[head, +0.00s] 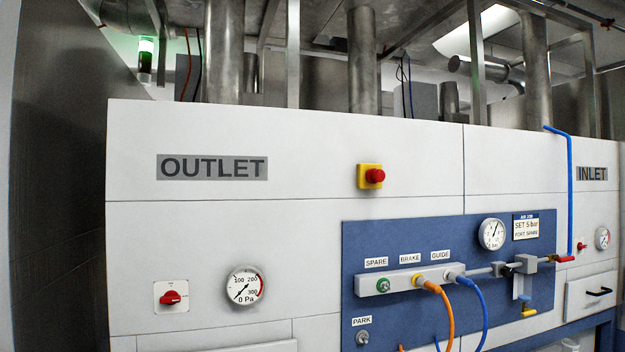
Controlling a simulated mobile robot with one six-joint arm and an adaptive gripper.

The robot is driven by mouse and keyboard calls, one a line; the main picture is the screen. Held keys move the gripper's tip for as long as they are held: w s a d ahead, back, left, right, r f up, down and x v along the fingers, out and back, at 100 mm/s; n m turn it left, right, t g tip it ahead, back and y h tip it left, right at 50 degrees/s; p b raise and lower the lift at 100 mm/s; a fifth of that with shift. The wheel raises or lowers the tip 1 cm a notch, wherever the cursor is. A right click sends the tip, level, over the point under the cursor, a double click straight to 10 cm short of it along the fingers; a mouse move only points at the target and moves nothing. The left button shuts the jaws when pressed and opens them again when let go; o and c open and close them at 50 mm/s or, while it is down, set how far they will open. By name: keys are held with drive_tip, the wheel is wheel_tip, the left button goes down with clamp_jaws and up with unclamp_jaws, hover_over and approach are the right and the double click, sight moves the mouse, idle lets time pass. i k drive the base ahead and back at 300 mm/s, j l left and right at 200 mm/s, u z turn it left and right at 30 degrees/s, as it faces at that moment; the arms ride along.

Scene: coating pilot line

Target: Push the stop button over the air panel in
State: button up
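The stop button (375,175) is a red mushroom head on a yellow box, fixed to the white machine front in the middle of the head view. It stands above the blue air panel (400,238). The red head sticks out from the box; I cannot tell whether it is latched in. The panel carries a manifold with ports labelled SPARE, BRAKE and GUIDE, and a round gauge. My gripper is not in view, and nothing covers the button.
An orange hose (441,305) and a blue hose (478,305) hang from the manifold. A red-handled valve (563,259) and a blue pipe (570,195) are at right. A red rotary switch (171,297) and a pressure gauge (245,286) are lower left. The white front around the button is clear.

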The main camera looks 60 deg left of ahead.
sight(378, 174)
drive_tip(key=u, duration=2)
